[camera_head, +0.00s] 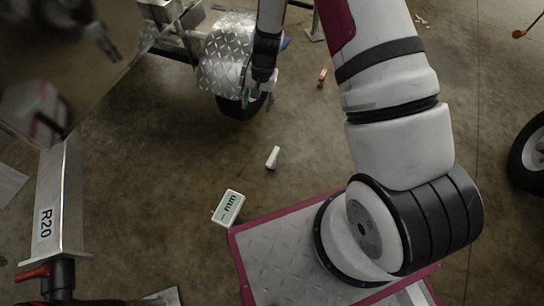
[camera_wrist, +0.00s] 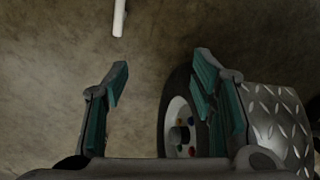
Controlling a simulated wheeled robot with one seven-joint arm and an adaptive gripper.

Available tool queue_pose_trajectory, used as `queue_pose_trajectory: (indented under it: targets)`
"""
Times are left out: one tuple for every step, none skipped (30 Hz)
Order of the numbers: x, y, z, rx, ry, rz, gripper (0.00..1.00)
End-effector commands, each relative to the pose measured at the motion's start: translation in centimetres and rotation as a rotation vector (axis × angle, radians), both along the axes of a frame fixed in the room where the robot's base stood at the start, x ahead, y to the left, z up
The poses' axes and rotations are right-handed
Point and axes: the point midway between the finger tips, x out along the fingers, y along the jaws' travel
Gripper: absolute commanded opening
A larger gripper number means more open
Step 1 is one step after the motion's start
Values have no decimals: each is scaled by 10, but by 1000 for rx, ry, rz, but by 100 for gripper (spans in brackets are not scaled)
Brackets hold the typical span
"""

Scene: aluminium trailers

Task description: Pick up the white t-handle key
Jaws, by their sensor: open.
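A small white piece (camera_head: 273,157), which looks like the white t-handle key, lies on the concrete floor in the middle of the head view. Its T shape is hard to make out. A white bar, probably the same piece, shows in the wrist view (camera_wrist: 119,17), cut off by the top edge and beyond my fingertips. My gripper (camera_wrist: 160,70) is open, with nothing between its two fingers. In the head view my gripper (camera_head: 259,92) is beside the trailer wheel, farther back than the white piece and apart from it.
A trailer wheel (camera_head: 238,106) under a diamond-plate fender (camera_head: 226,55) is close to my gripper; the wheel also fills the right of the wrist view (camera_wrist: 178,112). A white-and-green box (camera_head: 228,207) and an orange item (camera_head: 322,77) lie on the floor. Another wheel (camera_head: 532,152) stands at right.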

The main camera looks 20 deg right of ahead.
Motion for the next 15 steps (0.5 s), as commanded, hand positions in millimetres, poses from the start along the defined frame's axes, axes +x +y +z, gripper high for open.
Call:
queue_pose_trajectory:
  targets:
    - [-4, -3, -25, -10, 16, -23, 52]
    - [-6, -4, -39, -17, 21, -38, 52]
    - [-9, -7, -57, -27, 25, -58, 52]
    - [-12, -9, -71, -36, 29, -72, 52]
    - [-15, -11, -84, -45, 32, -87, 52]
    - [-21, -14, -102, -57, 39, -105, 52]
    - [-25, -16, -115, -66, 42, -118, 52]
    - [-29, -18, -127, -76, 46, -131, 52]
    - [-35, -20, -141, -88, 49, -146, 52]
    - [-40, -22, -151, -97, 53, -156, 52]
    - [-44, -24, -160, -105, 56, -166, 52]
    - [-49, -26, -171, -114, 59, -177, 52]
    - [-52, -28, -177, -120, 59, -183, 52]
    - [-56, -29, -183, -126, 62, -189, 52]
    - [-59, -30, -189, -132, 64, -196, 52]
